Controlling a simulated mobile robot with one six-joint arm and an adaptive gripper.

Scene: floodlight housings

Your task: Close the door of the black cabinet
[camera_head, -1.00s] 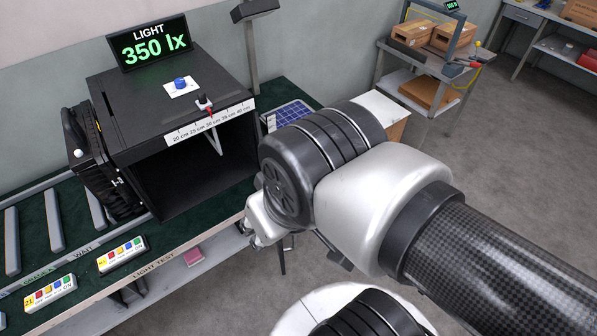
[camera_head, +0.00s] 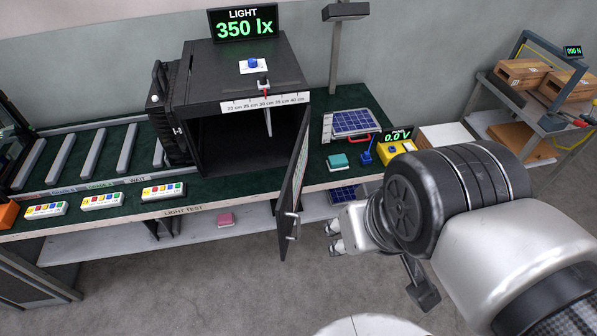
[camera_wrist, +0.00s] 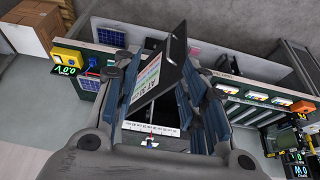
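The black cabinet (camera_head: 235,105) stands on the green workbench with its front open and its inside dark. Its door (camera_head: 296,180) hangs from the right front edge and is swung outward, past the bench's front edge. A metal handle (camera_head: 292,226) sits near the door's outer edge. My gripper (camera_head: 334,237) is just right of the handle, apart from the door, with nothing in it. In the wrist view the fingers are spread, and the door (camera_wrist: 168,62), with a coloured chart on it, shows beyond and between them. My arm hides part of the bench's right end.
A 350 lx display (camera_head: 245,24) stands atop the cabinet. Right of the door are a solar panel (camera_head: 352,122), a teal block (camera_head: 337,161) and a yellow meter (camera_head: 396,149). Rollers (camera_head: 95,150) and button boxes (camera_head: 102,201) lie left. Floor before the bench is clear.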

